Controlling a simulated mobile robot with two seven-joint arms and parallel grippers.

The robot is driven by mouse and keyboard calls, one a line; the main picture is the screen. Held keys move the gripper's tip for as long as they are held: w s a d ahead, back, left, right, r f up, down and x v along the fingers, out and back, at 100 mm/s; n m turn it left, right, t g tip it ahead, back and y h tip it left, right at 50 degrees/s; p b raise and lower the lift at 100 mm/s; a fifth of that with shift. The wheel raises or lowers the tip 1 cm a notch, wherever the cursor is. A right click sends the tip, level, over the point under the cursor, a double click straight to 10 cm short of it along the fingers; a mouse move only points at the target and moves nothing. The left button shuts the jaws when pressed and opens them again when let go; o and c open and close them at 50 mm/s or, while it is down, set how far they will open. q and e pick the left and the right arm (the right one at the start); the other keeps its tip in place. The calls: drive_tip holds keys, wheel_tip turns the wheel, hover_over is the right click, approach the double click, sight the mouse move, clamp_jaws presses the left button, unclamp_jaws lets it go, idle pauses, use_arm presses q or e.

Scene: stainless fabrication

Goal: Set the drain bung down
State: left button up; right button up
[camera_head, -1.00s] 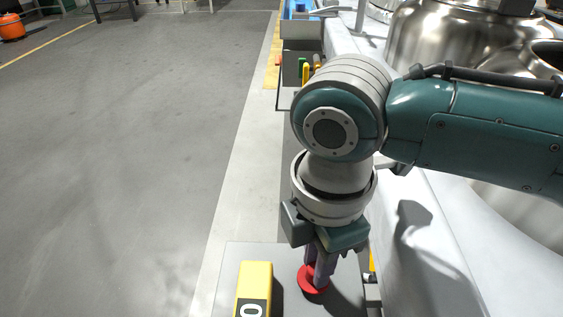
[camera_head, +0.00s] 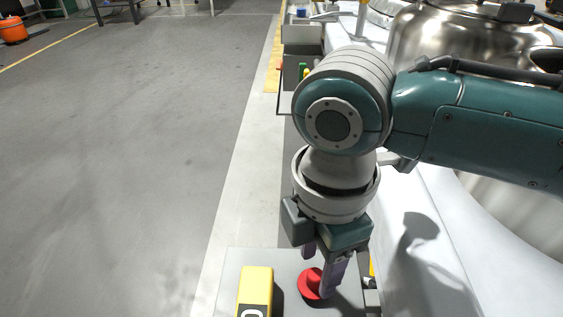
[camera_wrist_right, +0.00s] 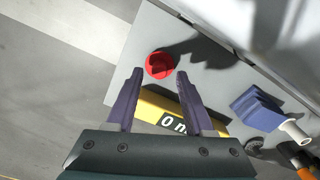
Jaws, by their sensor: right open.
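The drain bung is a small round red piece (camera_head: 310,284) on the grey panel (camera_head: 233,270) at the bottom of the head view. In the right wrist view the red bung (camera_wrist_right: 159,65) sits on the panel just past my fingertips. My right gripper (camera_head: 318,276) is open, its two purple-grey fingers spread apart at the bung; one finger hides part of it in the head view. My left gripper is not in view.
A yellow block with black-and-white marking (camera_head: 255,290) stands left of the bung. A shiny steel vessel (camera_head: 450,45) stands at the upper right. The floor at left is largely clear.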

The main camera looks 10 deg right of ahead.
sight(315, 274)
wheel_tip(315, 274, up, 11)
drive_tip(key=p, duration=0.3)
drive_tip(key=shift+f, duration=0.15)
idle(0.5)
idle(0.6)
